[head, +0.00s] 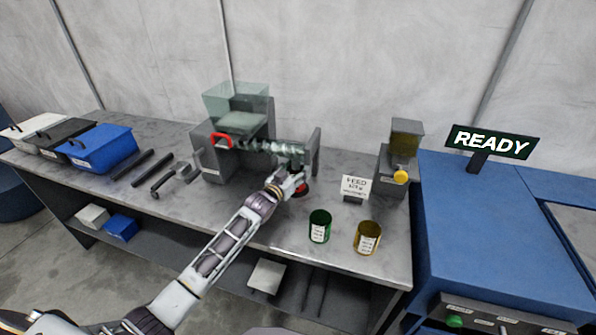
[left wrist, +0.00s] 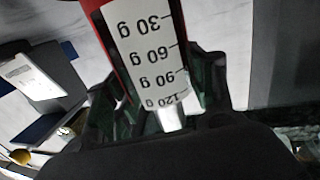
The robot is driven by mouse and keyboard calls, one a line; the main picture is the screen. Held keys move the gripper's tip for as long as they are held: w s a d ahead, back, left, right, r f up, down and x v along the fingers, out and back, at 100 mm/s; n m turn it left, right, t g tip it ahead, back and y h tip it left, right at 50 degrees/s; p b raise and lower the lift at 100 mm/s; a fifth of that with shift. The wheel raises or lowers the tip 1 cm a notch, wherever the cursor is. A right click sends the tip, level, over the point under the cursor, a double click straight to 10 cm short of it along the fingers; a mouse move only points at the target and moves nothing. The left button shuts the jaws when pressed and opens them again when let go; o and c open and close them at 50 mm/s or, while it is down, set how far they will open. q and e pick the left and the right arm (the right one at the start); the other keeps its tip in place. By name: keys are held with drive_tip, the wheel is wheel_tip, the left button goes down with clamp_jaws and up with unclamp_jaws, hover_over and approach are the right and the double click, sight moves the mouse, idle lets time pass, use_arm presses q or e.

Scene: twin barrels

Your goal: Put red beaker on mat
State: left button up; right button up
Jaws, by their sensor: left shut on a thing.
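The red beaker (head: 302,190) shows as a small patch of red beyond my left gripper (head: 294,182) in the head view, mostly hidden by it. In the left wrist view the red beaker (left wrist: 92,5) fills the upper middle, with a white gram scale facing the camera. My left gripper (left wrist: 155,100) is shut on it, one finger on each side. The beaker is near the outlet end of the auger machine; I cannot tell whether it touches the bench. I cannot make out a mat. My right gripper is not in view.
A green beaker (head: 319,227) and a yellow beaker (head: 367,238) stand near the front edge of the bench. The auger machine (head: 223,152) stands behind my left arm. A small sign (head: 354,187) and a dispenser (head: 404,150) are to the right. Tools and bins lie left.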

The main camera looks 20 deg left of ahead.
use_arm(q)
drive_tip(key=shift+f, duration=0.25)
drive_tip(key=shift+s, duration=0.15)
drive_tip(key=shift+f, duration=0.1)
drive_tip(key=o, duration=1.3)
drive_tip(key=shift+v, duration=5.95)
